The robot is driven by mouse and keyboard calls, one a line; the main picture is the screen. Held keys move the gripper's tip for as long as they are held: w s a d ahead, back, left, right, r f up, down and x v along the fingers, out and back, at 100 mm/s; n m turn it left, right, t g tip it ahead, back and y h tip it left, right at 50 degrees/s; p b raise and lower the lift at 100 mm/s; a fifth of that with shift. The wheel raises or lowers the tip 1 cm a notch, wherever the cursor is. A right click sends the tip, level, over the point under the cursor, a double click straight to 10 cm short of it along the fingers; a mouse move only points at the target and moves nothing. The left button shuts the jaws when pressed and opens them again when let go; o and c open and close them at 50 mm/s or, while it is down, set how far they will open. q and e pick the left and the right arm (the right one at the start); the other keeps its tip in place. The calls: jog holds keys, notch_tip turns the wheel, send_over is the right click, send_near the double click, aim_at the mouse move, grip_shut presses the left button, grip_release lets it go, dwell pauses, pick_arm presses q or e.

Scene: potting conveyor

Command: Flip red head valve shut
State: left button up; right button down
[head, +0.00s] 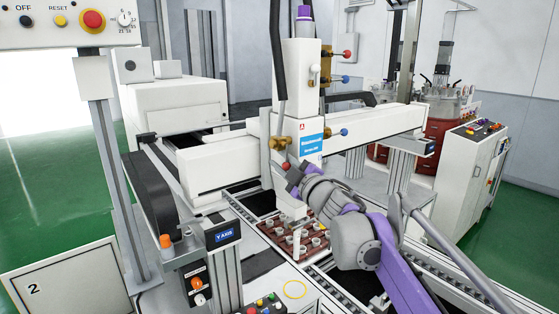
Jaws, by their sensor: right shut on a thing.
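The white dispensing head (304,75) with a purple top hangs over the conveyor. A brass valve body (278,143) sits low on its left side. A small red valve handle (286,165) shows just below that brass body. My right gripper (292,172) reaches up from the lower right and is shut on the red handle. The fingers hide part of the handle, so I cannot tell its exact angle. Another red-tipped valve (347,54) and two blue-tipped valves (345,79) stick out on the head's right side. My left gripper is not in view.
A brown tray of small pots (290,238) lies on the conveyor under the head. A white beam (218,166) crosses behind the gripper. A control panel (70,20) on a post stands at left. A white cabinet (470,165) stands at right.

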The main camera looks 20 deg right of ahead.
jog(key=shift+r, duration=0.15)
dwell(0.3)
jog(key=c, duration=0.7)
grip_release()
jog(key=shift+a, duration=0.1)
jog(key=shift+o, duration=0.2)
